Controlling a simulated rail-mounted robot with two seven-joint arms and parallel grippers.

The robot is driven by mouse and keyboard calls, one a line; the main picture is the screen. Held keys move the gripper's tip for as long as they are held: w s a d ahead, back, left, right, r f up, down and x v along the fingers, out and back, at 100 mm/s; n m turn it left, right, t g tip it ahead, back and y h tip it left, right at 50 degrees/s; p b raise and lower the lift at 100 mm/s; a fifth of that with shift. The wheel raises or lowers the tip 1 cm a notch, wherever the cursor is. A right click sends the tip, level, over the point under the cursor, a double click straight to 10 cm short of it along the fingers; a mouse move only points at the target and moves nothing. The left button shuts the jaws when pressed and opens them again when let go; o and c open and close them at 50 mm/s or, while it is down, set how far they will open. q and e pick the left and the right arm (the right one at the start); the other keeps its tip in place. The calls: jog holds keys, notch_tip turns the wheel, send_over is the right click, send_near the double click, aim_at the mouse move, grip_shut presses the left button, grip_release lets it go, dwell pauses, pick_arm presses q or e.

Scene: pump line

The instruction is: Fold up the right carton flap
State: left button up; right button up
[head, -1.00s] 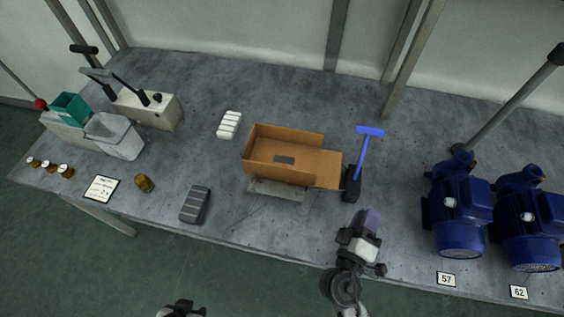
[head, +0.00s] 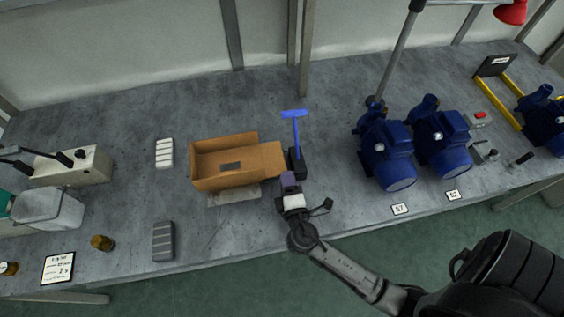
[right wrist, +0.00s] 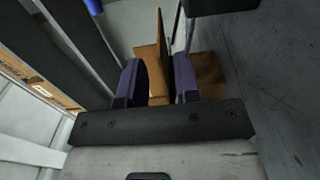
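The open brown carton (head: 205,178) sits mid-table in the head view. Its right flap (head: 268,160) sticks out to the right and looks folded outward, not upright. My right gripper (head: 290,181) is at the flap's front right corner, coming from the front edge of the table. In the right wrist view, its two purple fingers (right wrist: 158,78) are apart. Brown cardboard (right wrist: 207,75) shows between and beyond them, with one thin panel nearly edge-on. I cannot tell whether a finger touches the flap. My left gripper is out of view.
Blue pumps (head: 385,155) stand farther right. A grey ribbed block (head: 163,242) and a white ribbed block (head: 165,153) lie left of the carton.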

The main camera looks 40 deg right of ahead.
aim_at(283, 164)
jog(key=shift+x, duration=2.95)
jog(key=shift+c, duration=0.4)
grip_shut()
